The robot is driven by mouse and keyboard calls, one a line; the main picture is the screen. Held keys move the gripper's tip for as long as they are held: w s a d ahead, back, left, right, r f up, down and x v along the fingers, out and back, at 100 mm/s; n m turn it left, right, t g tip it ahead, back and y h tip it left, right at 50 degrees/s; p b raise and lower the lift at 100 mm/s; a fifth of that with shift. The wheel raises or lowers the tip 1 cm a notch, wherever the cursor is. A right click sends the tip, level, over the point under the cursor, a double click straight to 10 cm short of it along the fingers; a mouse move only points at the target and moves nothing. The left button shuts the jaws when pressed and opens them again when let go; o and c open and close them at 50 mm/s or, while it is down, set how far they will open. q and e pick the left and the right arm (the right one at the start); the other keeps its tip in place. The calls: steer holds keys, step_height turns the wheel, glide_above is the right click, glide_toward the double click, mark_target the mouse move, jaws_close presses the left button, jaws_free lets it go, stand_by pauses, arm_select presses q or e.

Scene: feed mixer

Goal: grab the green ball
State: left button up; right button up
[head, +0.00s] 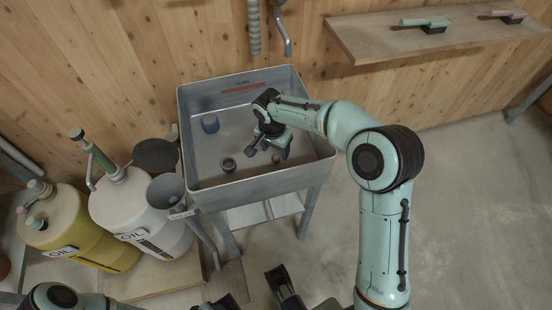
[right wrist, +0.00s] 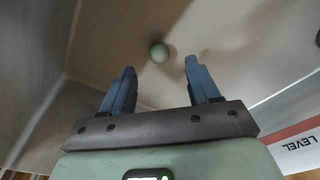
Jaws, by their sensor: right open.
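The green ball (right wrist: 159,53) shows in the right wrist view, lying on the floor of the grey metal basin (head: 233,178). It is ahead of the fingertips of my right gripper (right wrist: 158,68), nearer the left one, and apart from both. The fingers are open with nothing between them. In the head view my right gripper (head: 268,149) is down inside the basin, near its middle. I cannot make out the ball there for sure; the gripper may cover it.
The basin walls rise around my gripper. White (head: 140,215) and yellow (head: 75,228) oil jugs stand to the left. A wall shelf (head: 385,37) holds brushes.

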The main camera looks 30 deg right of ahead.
mark_target(276, 157)
steer(key=f, duration=0.2)
steer(key=f+b, duration=0.1)
steer(key=f, duration=0.1)
steer(key=shift+w+d+f, duration=0.1)
steer(key=shift+d+f, duration=0.1)
steer(key=shift+f, duration=0.2)
arm_select(q)
steer(key=shift+w+a+f+t, duration=0.35)
steer(key=shift+w+f, duration=0.3)
steer(key=shift+w, duration=0.15)
arm_select(e)
steer(key=c, duration=1.1)
